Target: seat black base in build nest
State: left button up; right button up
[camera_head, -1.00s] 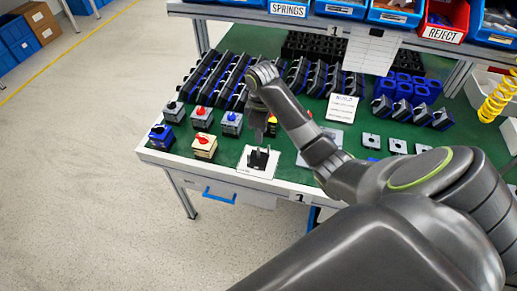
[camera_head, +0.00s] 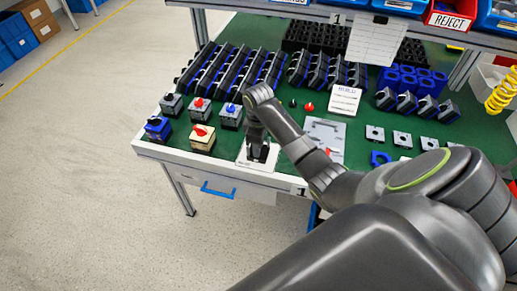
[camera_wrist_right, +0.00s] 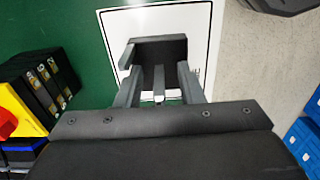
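The build nest is a white plate (camera_head: 269,165) at the table's front edge; its white surface also shows in the right wrist view (camera_wrist_right: 112,24). A black block (camera_wrist_right: 165,46), seemingly the black base, is at the plate in that view. My right gripper (camera_head: 259,150) points down over the plate and hides much of it in the head view. In the wrist view its two fingers (camera_wrist_right: 160,78) are apart and reach to either side of the black block. I cannot tell whether they touch it, nor whether it sits fully down. My left gripper is out of view.
Left of the nest stand a beige box with a red knob (camera_head: 202,137) and several grey and blue switch boxes (camera_head: 158,129). A grey plate (camera_head: 325,136) lies to the right. Rows of black and blue parts (camera_head: 232,75) fill the table's back.

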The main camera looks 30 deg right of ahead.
grip_shut()
dwell(0.3)
notch_tip(320, 180, up, 5)
jog(key=shift+w+f, duration=0.1)
jog(key=shift+f, duration=0.1)
notch_tip(320, 180, up, 4)
jog(key=shift+f+p, duration=0.2)
jog(key=shift+p, duration=0.9)
jog(key=shift+r+p, duration=0.95)
jog(key=shift+p, duration=0.05)
